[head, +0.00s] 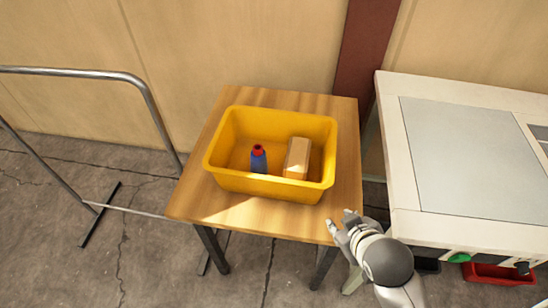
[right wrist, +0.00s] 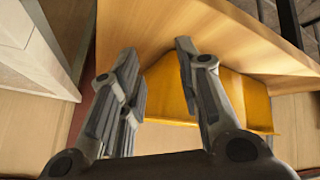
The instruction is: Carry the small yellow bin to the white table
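The yellow bin (head: 232,182) stands upright on a small wooden table (head: 190,199) in the head view. It holds a blue bottle (head: 258,161) with a red cap and a tan box (head: 297,158). My right gripper (head: 341,224) is open and empty at the table's front right corner, apart from the bin. In the right wrist view its two fingers (right wrist: 155,60) are spread, with the bin (right wrist: 240,97) beyond them. The white table (head: 402,190) stands to the right of the wooden table. My left gripper is not in view.
The white table has a grey panel (head: 470,150) on top and green and black knobs on its front. A red container (head: 490,273) lies below it. A metal rail frame (head: 80,72) stands at left. A wall (head: 240,45) is close behind the wooden table.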

